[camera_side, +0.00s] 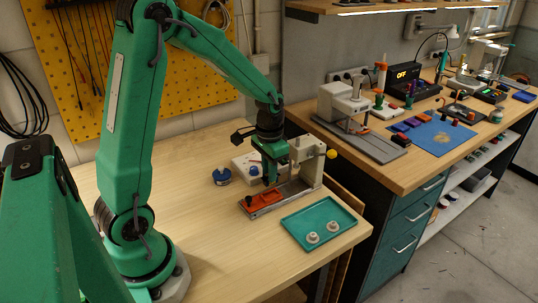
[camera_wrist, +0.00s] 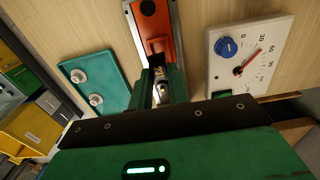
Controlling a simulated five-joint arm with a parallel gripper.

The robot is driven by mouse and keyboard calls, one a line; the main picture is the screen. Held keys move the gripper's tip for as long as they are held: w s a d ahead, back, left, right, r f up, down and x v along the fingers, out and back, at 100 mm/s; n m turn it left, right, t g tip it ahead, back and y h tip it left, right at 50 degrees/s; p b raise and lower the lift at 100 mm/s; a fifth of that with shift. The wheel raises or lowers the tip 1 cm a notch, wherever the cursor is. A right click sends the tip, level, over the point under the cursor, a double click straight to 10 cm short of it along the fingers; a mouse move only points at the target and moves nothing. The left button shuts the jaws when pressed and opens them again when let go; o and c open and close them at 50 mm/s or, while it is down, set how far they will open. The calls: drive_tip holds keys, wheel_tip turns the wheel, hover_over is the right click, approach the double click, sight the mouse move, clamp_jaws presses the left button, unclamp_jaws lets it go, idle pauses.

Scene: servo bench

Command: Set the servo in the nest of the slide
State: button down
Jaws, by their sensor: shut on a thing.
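My gripper (camera_side: 270,181) is low over the slide, just in front of the white press frame. In the wrist view its green fingers (camera_wrist: 160,82) are shut on the servo (camera_wrist: 159,72), a small dark body with a pale marked face. The servo is hard to make out in the side view. The orange slide (camera_side: 258,199) lies in a grey rail on the wooden bench. In the wrist view the slide (camera_wrist: 152,28) runs up from the fingertips. The nest is largely hidden by the fingers and servo, so I cannot tell whether the servo touches it.
The white press frame (camera_side: 308,160) with a yellow knob stands close to my gripper. A teal tray (camera_side: 300,215) holding two pale round parts is to the right. A white dial box (camera_wrist: 222,75) and a blue round part (camera_side: 222,179) are nearby. The bench's left front is clear.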

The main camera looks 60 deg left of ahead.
sight(269, 183)
drive_tip(key=shift+f, duration=1.6)
drive_tip(key=shift+f, duration=0.85)
idle(3.4)
drive_tip(key=c, duration=1.3)
unclamp_jaws()
drive_tip(key=shift+o, duration=0.2)
drive_tip(key=shift+r, duration=0.15)
drive_tip(key=shift+r, duration=3.35)
